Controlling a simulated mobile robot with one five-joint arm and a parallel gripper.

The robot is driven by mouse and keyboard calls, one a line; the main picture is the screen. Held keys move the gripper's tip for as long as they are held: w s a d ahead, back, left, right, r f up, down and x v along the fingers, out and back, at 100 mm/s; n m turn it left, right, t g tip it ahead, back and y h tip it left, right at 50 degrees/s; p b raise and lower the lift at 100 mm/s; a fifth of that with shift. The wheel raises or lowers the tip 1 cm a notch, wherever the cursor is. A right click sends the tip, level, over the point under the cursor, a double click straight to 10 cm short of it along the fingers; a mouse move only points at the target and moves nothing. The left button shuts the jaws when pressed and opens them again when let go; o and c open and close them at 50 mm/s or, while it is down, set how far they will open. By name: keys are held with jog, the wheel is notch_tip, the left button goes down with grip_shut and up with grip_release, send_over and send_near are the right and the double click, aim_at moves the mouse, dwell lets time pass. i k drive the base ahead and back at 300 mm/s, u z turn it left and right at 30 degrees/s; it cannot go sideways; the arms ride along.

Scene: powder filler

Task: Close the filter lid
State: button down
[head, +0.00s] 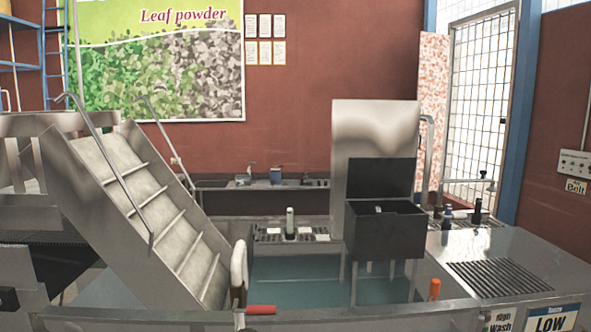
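A dark rectangular box (384,232), apparently the filter, stands on thin metal legs right of the picture's middle. Its dark flat lid (381,177) stands upright at the back edge, so the box is open at the top. A small light-coloured part shows at the box's upper front; I cannot tell what it is. A tall steel housing (375,125) rises right behind the lid. I cannot make out my gripper anywhere in this view.
Metal steps (155,210) with handrails slope down on the left. A steel rim crosses the front, with a red handle (261,310) and a white curved part (239,268). An orange part (434,289) stands right of the legs. A grated steel counter (500,277) fills the right.

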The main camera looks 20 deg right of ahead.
aim_at(368, 179)
jog(key=u, duration=0.7)
jog(key=k, duration=0.15)
jog(key=u, duration=2.55)
jog(key=k, duration=1.7)
jog(key=z, duration=1.9)
jog(key=i, duration=1.7)
jog(key=u, duration=0.1)
